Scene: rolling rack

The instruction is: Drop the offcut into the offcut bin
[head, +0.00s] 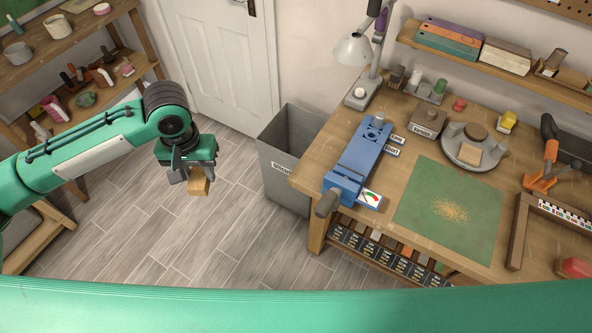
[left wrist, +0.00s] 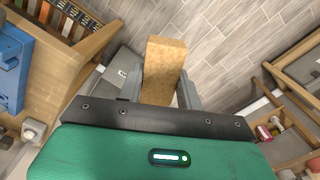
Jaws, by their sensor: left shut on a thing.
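The offcut (head: 200,187), a small tan wooden block, hangs from my left gripper (head: 188,178) above the grey plank floor. The gripper is shut on it. In the left wrist view the offcut (left wrist: 164,62) stands out between the two grey fingers of my left gripper (left wrist: 160,90). The offcut bin (head: 285,170) is a tall grey open-topped box with a white label, partly hidden by the bench. In the head view it stands to the right of my left gripper, with a gap between them. My right gripper is not in view.
The workbench (head: 330,212), with a blue vise-like tool (head: 357,160) and a green mat (head: 420,195), stands right beside the bin. A wooden shelf rack (head: 50,65) stands at the left. Bare floor (head: 190,245) lies in front of the bin. A white door (head: 222,60) is behind.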

